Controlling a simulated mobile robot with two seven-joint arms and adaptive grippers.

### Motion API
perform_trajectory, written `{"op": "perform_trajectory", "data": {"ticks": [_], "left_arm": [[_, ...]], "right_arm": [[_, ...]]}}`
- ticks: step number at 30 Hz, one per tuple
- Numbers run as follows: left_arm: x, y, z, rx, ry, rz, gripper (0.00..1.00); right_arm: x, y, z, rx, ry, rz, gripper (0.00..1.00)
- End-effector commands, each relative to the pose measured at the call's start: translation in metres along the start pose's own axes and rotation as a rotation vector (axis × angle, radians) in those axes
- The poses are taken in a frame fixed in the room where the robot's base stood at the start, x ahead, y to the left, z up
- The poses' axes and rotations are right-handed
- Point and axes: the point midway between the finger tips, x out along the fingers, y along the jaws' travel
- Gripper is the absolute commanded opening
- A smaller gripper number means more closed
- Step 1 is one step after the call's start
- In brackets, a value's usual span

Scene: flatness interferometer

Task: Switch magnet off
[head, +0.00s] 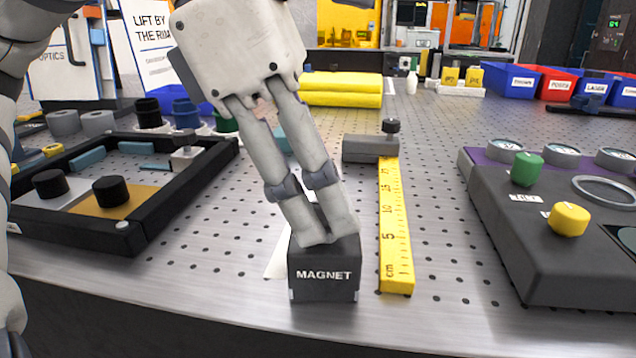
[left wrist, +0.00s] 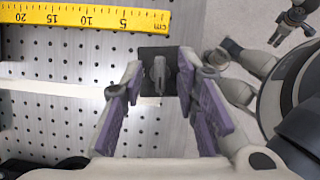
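The magnet (head: 323,272) is a dark block labelled MAGNET near the bench's front edge. In the left wrist view it is a dark square (left wrist: 148,88) with a grey knob (left wrist: 159,75) standing on top. My left gripper (head: 328,232) points down at the top of the block. In the left wrist view its two fingers (left wrist: 160,78) stand on either side of the knob, with visible gaps. The knob is hidden behind the fingers in the head view. A dark shape at the top right of the left wrist view looks like my right gripper (left wrist: 293,20); its fingers are unclear.
A yellow ruler (head: 395,235) lies just right of the magnet, with a grey cylinder (head: 368,148) at its far end. A dark console (head: 560,262) with green and yellow knobs stands right. A black-framed tray (head: 170,217) lies left.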

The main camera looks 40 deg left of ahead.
Motion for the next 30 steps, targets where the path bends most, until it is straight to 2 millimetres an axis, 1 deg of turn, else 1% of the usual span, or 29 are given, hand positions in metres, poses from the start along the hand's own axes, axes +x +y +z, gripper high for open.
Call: {"op": "perform_trajectory", "data": {"ticks": [5, 8, 11, 15, 18, 21, 24, 30], "left_arm": [[0.0, 0.0, 0.0, 0.0, 0.0, 0.0, 0.28], [-0.008, 0.0, 0.001, 0.0, -0.002, 0.001, 0.28], [-0.03, 0.0, 0.001, -0.001, -0.004, 0.002, 0.28], [-0.07, 0.0, 0.001, -0.001, -0.005, 0.002, 0.28], [-0.094, 0.0, 0.001, 0.0, -0.003, 0.001, 0.28], [-0.11, 0.0, 0.001, 0.0, -0.002, 0.001, 0.28], [-0.118, 0.0, 0.0, 0.0, -0.001, 0.0, 0.28], [-0.12, 0.0, 0.0, 0.0, 0.001, 0.0, 0.28]], "right_arm": [[0.0, 0.0, 0.0, 0.0, 0.0, 0.0, 0.48], [0.0, 0.0, 0.0, 0.0, 0.0, 0.0, 0.48], [0.0, 0.0, 0.0, 0.0, 0.0, 0.0, 0.48], [0.0, 0.0, 0.0, 0.0, 0.0, 0.0, 0.48], [0.0, 0.0, 0.0, 0.0, 0.0, 0.0, 0.48], [0.0, 0.0, 0.0, 0.0, 0.0, 0.0, 0.48], [0.0, 0.0, 0.0, 0.0, 0.0, 0.0, 0.48], [0.0, 0.0, 0.0, 0.0, 0.0, 0.0, 0.48]]}}
